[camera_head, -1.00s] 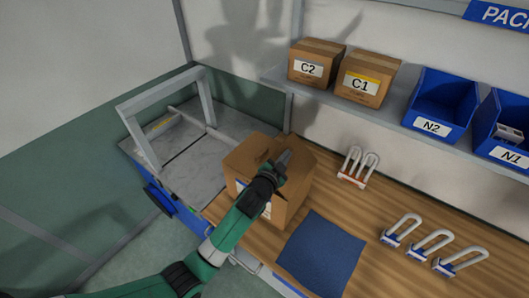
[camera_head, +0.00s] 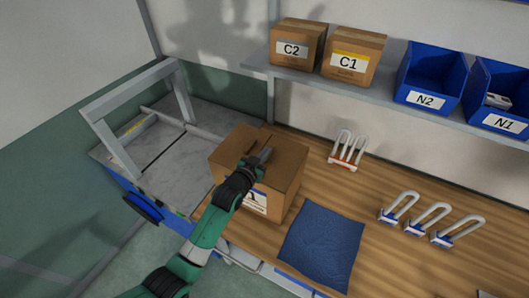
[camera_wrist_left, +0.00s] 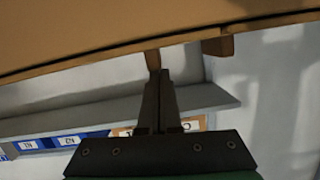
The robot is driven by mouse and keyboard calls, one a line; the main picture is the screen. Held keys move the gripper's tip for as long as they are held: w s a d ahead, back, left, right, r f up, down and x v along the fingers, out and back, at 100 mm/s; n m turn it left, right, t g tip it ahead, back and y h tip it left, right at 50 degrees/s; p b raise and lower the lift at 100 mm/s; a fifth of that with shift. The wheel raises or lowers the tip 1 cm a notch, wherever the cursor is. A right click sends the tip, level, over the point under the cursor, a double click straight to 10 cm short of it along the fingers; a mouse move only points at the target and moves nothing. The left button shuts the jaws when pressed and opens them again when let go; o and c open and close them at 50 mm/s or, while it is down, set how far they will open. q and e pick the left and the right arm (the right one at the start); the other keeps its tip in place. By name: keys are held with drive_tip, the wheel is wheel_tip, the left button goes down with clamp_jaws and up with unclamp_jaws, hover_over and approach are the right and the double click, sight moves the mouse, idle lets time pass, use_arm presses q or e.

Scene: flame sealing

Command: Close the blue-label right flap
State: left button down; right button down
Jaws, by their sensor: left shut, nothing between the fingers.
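A brown cardboard box (camera_head: 284,166) stands on the wooden table, with a white and blue label (camera_head: 256,201) on its front face, partly behind my arm. Its top looks nearly flat, with dark gaps near its back left; my gripper hides part of it, so I cannot tell each flap's exact angle. My left gripper (camera_head: 264,154) is shut and empty at the box top. In the left wrist view its closed fingers (camera_wrist_left: 161,78) point at a cardboard panel (camera_wrist_left: 90,32) across the top; I cannot tell whether they touch it. My right gripper is not in view.
A grey-topped machine with a frame (camera_head: 142,150) stands left of the box. A blue mat (camera_head: 322,248) lies in front right. White looped racks (camera_head: 346,150) stand on the table. A shelf (camera_head: 375,93) behind holds boxes and blue bins.

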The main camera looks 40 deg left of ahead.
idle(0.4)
use_arm(q)
wheel_tip(320, 180, up, 5)
drive_tip(key=p, duration=0.4)
drive_tip(key=shift+p, duration=0.3)
drive_tip(key=f+v, duration=0.1)
drive_tip(key=v, duration=0.8)
drive_tip(key=shift+s, duration=0.55)
drive_tip(key=shift+d+r, duration=0.1)
